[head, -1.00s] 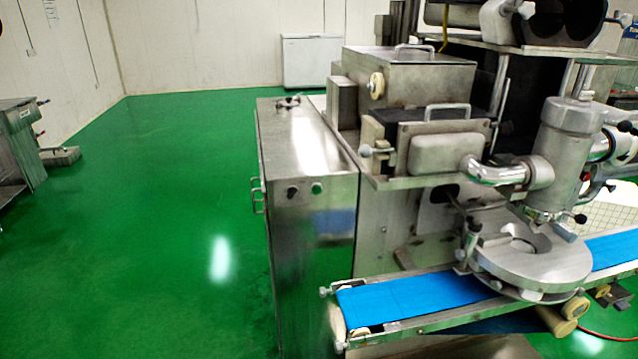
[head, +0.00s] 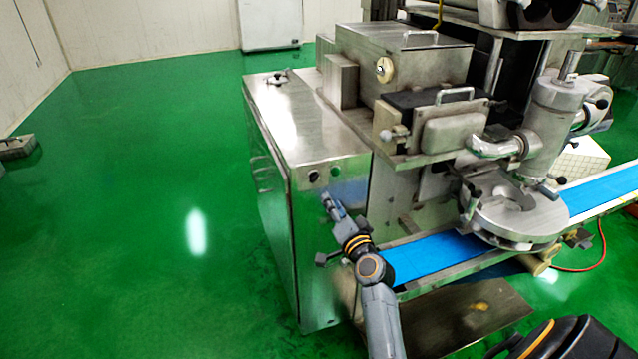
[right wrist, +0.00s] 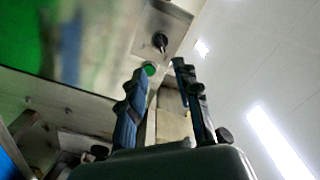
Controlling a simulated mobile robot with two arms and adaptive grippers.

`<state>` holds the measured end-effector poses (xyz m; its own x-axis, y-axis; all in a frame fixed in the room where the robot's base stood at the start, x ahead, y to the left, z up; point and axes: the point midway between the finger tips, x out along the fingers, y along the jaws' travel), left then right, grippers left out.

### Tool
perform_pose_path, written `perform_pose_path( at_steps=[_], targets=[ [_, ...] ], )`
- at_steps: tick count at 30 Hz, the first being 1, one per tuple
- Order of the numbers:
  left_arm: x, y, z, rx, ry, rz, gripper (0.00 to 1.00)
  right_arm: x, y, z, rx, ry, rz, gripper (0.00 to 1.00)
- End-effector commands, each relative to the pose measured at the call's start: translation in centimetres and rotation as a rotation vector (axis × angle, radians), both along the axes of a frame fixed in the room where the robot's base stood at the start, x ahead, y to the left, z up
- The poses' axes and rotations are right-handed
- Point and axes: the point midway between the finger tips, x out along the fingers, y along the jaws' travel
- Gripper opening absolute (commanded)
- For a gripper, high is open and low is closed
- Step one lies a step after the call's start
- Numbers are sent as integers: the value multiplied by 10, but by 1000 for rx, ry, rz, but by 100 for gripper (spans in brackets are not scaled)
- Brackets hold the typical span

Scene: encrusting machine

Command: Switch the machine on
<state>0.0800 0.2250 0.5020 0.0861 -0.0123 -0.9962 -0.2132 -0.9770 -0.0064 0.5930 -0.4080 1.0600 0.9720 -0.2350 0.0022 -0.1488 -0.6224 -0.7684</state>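The steel encrusting machine (head: 325,232) has a cabinet at its left end. On the cabinet's front face, near the top, are a black knob (head: 314,176) and a green button (head: 336,171) side by side. My right gripper (head: 328,200) is just below these controls in the head view. In the right wrist view its two fingers (right wrist: 159,68) are apart with nothing held between them. The green button (right wrist: 150,68) shows between the fingertips, with the black knob (right wrist: 160,41) beyond it. I cannot tell whether a finger touches the panel. My left gripper is out of view.
A blue conveyor belt (head: 432,258) runs out to the right of the cabinet, close to my right arm. A round steel head (head: 520,213) sits over the belt.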

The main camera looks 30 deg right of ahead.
Motion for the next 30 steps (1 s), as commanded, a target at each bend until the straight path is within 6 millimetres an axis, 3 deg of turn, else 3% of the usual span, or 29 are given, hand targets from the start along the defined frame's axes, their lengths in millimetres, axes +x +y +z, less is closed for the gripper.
perform_pose_path(
  at_steps=[6,13,18,27,30],
  targets=[
    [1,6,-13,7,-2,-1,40,49,-11,-1,1,-3,1,32],
    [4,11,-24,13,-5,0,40,85,-20,-2,0,0,1,32],
    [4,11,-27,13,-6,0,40,97,-23,-1,0,1,0,32],
    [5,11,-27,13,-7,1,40,98,-23,-1,0,2,1,32],
    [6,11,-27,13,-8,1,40,98,-23,-1,0,2,1,14]
  ],
)
